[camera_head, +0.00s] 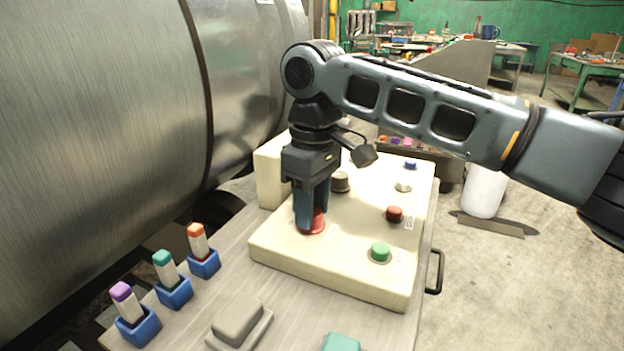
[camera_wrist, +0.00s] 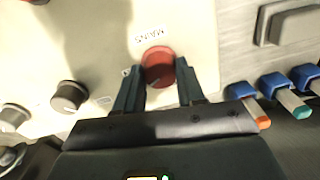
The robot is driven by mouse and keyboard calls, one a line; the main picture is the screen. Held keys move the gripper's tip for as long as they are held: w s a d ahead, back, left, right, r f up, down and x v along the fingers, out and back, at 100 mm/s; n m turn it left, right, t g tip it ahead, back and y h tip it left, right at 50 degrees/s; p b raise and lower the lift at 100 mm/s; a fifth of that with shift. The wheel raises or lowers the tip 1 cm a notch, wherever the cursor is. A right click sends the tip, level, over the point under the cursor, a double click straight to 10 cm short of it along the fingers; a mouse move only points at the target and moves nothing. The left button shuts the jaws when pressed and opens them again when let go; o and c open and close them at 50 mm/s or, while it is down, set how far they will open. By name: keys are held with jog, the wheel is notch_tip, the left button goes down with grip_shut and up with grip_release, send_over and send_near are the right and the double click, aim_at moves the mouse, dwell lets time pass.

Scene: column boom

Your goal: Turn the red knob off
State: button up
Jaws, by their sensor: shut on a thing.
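The red knob (camera_wrist: 158,67) sits on a cream control panel (camera_wrist: 100,40), beside a printed label that seems to read "MAINS". In the head view the red knob (camera_head: 314,224) shows low on the panel's near left part, partly hidden by my fingers. My gripper (camera_head: 309,222) points straight down over it. In the wrist view my gripper's fingers (camera_wrist: 160,88) stand on either side of the red knob and are shut on it. The knob's exact setting cannot be told.
The panel also carries a green button (camera_head: 380,252), a smaller dark-red button (camera_head: 394,213) and a dark knob (camera_wrist: 69,95). Blue holders with coloured-capped markers (camera_head: 203,255) stand at the left. A large metal cylinder (camera_head: 100,100) rises close behind them. Open floor lies to the right.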

jog(key=n+p, duration=0.2)
jog(key=p, duration=0.1)
jog(key=shift+s+r+n, duration=0.1)
jog(key=shift+r+n, duration=0.1)
jog(key=shift+n, duration=0.2)
jog(key=n+p, duration=0.2)
jog(key=n, duration=0.1)
jog(key=shift+n, duration=0.3)
jog(key=n+p, duration=0.1)
jog(key=n, duration=0.2)
jog(key=n+p, duration=0.2)
jog(key=n, duration=0.1)
jog(key=shift+a+f, duration=0.1)
jog(key=shift+f, duration=0.1)
jog(key=shift+n, duration=0.3)
jog(key=o, duration=1)
jog(key=shift+o, duration=0.2)
jog(key=shift+r, duration=0.1)
notch_tip(320, 180, up, 8)
jog(key=shift+f, duration=0.2)
